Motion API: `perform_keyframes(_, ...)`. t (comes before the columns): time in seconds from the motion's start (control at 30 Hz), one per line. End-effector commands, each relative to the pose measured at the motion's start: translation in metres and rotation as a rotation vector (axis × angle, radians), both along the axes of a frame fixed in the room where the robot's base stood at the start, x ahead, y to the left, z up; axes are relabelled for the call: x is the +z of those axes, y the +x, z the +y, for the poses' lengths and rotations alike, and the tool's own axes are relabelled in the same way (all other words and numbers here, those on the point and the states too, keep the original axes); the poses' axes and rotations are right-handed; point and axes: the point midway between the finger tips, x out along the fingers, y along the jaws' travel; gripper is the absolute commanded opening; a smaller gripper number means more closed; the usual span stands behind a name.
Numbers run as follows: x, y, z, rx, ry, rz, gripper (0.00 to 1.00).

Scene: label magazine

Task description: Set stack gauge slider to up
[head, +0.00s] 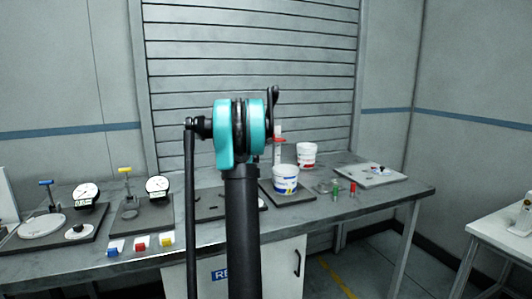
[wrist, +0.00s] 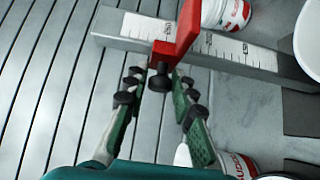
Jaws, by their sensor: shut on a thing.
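The stack gauge is a pale upright scale bar (wrist: 262,59) with printed marks; it runs diagonally across the top of the wrist view. Its red slider (wrist: 180,38) sits around the bar, with a black knob (wrist: 158,82) facing me. In the head view the gauge (head: 277,156) stands on the bench just right of my arm, with the red slider (head: 278,140) in its upper part. My gripper (wrist: 157,80) has its black fingertips on either side of the knob and is shut on it. The gripper is not clear in the head view, where my arm blocks the middle.
White tubs stand near the gauge: one with a blue label (head: 286,180) in front and one with a red label (head: 307,154) behind. Small green and red items stand to their right. Dials and coloured blocks fill the bench's left side. A slatted shutter (head: 250,60) is behind.

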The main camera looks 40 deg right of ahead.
Motion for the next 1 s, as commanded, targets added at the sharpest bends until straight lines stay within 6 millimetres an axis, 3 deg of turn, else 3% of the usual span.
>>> perform_keyframes(0.1,0.029,0.000,0.001,0.001,0.000,0.000,0.00)
perform_keyframes(0.3,0.059,0.000,0.001,0.001,0.000,0.000,0.00)
perform_keyframes(0.5,0.070,0.000,0.001,0.001,0.000,0.000,0.00)
perform_keyframes(0.8,0.072,0.001,0.000,0.002,-0.003,0.002,0.00)
perform_keyframes(0.83,0.072,0.001,0.000,0.002,-0.003,0.002,0.26)
perform_keyframes(0.93,0.072,0.001,0.000,0.002,-0.003,0.002,0.39)
perform_keyframes(1.0,0.072,0.001,0.000,0.002,-0.002,0.001,0.41)
